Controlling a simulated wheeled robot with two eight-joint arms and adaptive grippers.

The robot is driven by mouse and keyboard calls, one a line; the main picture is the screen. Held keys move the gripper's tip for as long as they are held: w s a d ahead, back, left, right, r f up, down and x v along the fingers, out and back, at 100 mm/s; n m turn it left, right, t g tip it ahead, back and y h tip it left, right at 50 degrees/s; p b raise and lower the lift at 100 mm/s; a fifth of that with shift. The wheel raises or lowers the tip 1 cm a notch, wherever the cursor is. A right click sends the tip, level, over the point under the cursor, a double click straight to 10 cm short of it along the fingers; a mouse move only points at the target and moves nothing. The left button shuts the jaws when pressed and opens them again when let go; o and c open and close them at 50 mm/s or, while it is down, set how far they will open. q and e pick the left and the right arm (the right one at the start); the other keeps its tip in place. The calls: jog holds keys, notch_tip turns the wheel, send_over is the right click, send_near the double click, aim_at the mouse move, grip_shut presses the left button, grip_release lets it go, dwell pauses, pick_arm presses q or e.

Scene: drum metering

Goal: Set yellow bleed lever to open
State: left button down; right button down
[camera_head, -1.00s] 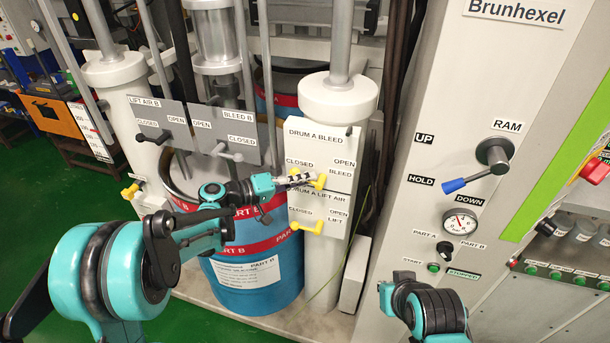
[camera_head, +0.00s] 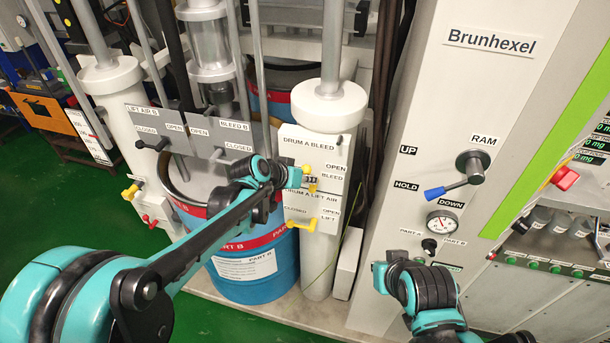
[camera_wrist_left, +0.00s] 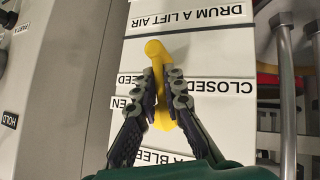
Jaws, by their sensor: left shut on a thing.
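The yellow bleed lever (camera_head: 307,168) is on the DRUM A BLEED panel (camera_head: 310,146). Its yellow pivot end (camera_head: 312,189) shows just below my gripper. The lever points roughly upward, between the CLOSED and OPEN sides. My left gripper (camera_head: 309,180) is at the lever, shut on it. In the left wrist view, which is upside down, both fingers (camera_wrist_left: 163,88) press on the sides of the yellow lever (camera_wrist_left: 155,48). The arm hides the panel's CLOSED label in the head view; the wrist view shows CLOSED at right and part of OPEN at left.
A second yellow lever (camera_head: 303,224) sits on the DRUM A LIFT AIR panel just below. The blue PART B drum (camera_head: 255,280) stands left under my arm. The blue-tipped RAM lever (camera_head: 445,190) is on the grey cabinet to the right, near my right arm.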

pick_arm(q)
jog(key=shift+w+d+r+m+t+y+p, duration=0.1)
jog(key=shift+d+r+m+t+y+p, duration=0.35)
jog(key=shift+y, duration=0.65)
jog(key=shift+d, duration=0.1)
jog(key=c, duration=1.6)
grip_release()
jog(key=shift+d+f+m, duration=0.1)
jog(key=shift+m, duration=0.15)
jog(key=shift+s+a+r, duration=0.2)
jog(key=shift+s+r, duration=0.1)
jog(key=shift+s, duration=0.05)
jog(key=v, duration=1.1)
jog(key=shift+d+r, duration=0.15)
